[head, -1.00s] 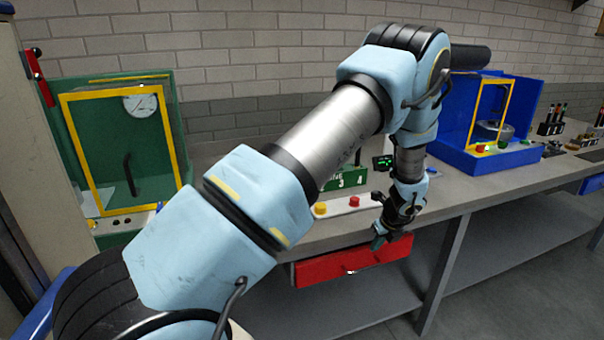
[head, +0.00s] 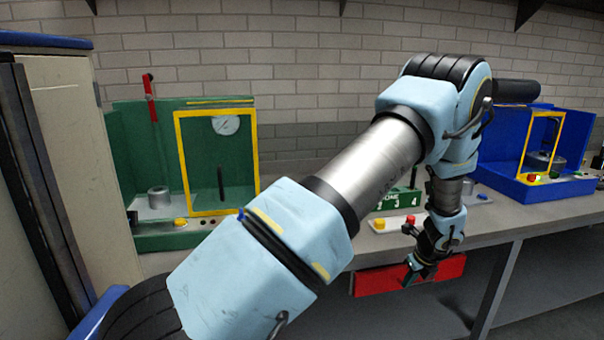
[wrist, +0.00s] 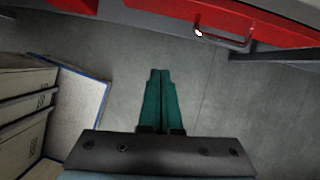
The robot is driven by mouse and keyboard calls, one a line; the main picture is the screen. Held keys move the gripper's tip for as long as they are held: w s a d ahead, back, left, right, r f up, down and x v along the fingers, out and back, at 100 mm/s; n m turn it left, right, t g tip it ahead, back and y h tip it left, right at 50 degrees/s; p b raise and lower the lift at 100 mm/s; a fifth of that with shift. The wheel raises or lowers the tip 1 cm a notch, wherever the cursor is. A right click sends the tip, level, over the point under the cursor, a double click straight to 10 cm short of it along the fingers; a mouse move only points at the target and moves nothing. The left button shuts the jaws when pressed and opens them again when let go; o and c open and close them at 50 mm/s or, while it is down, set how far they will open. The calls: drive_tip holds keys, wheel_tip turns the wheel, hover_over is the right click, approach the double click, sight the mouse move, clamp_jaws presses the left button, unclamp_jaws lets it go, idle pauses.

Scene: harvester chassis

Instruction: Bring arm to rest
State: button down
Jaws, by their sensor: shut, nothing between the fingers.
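My gripper (head: 413,270) points downward in front of the bench edge, close to the red drawer (head: 440,275) in the head view. In the wrist view my gripper (wrist: 161,80) has its two green fingers pressed together with nothing between them, over bare grey floor. The red drawer front and its metal handle (wrist: 222,40) show at the top right of the wrist view, apart from the fingers. My arm is bent, reaching out to the right and then down at the wrist.
A green box with a yellow-framed door (head: 217,160) stands at the left of the bench (head: 510,228). A blue box (head: 535,150) stands at the right. Red and yellow buttons (head: 380,223) sit behind my wrist. A pale cabinet (head: 75,130) is at far left.

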drive_tip(key=s+a+r+n+g+b, duration=0.1)
drive_tip(key=a+r+n, duration=0.6)
drive_tip(key=a, duration=0.4)
drive_tip(key=s+a+r+n+g+b, duration=0.1)
drive_tip(key=a+r+n, duration=0.5)
drive_tip(key=a+n, duration=0.5)
drive_tip(key=s+a+r+n+h+b, duration=0.1)
drive_tip(key=s+a+r+n, duration=0.4)
drive_tip(key=s+a+n, duration=0.7)
drive_tip(key=shift+s+a+n, duration=0.15)
drive_tip(key=shift+a+n, duration=0.45)
drive_tip(key=shift+a, duration=0.45)
drive_tip(key=shift+r, duration=0.1)
